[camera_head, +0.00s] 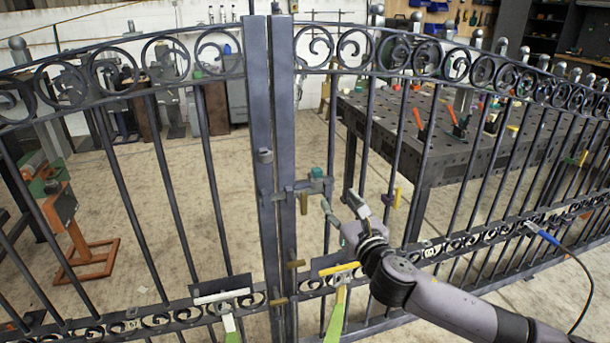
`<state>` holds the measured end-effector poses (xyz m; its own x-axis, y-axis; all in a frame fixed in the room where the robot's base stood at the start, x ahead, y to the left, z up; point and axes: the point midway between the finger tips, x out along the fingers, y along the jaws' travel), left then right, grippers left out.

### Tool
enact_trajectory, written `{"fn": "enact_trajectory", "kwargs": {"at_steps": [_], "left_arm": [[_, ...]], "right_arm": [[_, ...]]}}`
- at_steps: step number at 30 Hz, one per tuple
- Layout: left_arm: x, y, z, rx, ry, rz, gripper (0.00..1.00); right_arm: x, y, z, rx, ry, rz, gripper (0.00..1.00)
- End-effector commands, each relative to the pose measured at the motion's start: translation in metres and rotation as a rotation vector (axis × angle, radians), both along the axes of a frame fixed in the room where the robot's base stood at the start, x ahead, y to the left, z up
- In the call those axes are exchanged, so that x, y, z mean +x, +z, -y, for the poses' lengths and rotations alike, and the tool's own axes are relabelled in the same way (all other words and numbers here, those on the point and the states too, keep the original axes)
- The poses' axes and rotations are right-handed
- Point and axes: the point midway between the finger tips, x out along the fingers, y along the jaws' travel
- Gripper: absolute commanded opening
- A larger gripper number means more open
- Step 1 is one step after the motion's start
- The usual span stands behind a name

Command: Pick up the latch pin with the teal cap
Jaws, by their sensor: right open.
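The latch pin with the teal cap (316,174) sits in the latch on the right leaf of the gate, just right of the two centre posts. My right gripper (342,203) is open, just below and right of the pin. Its fingers point up and left toward the latch. No contact with the pin can be made out, and nothing shows between the fingers. The pin's lower part is hard to make out at the latch. My left gripper is not in view.
The dark scroll gate (283,110) spans the view, its upright bars close around the latch. A perforated metal table (440,140) with tools stands behind the right leaf.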

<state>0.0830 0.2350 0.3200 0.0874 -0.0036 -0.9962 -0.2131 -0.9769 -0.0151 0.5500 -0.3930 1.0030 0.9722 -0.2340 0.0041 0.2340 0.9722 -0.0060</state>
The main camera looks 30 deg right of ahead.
Motion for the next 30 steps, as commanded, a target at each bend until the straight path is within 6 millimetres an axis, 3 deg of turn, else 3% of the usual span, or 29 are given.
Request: {"fn": "enact_trajectory", "kwargs": {"at_steps": [15, 23, 30], "left_arm": [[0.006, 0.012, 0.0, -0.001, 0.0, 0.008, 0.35], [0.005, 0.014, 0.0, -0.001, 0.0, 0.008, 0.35], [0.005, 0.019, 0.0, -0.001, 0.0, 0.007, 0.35]], "right_arm": [[0.094, 0.001, 0.023, 0.009, -0.002, 0.0, 0.45], [0.112, 0.0, 0.027, 0.008, -0.001, -0.001, 0.45], [0.143, 0.004, 0.034, 0.01, -0.001, -0.001, 0.45]]}}
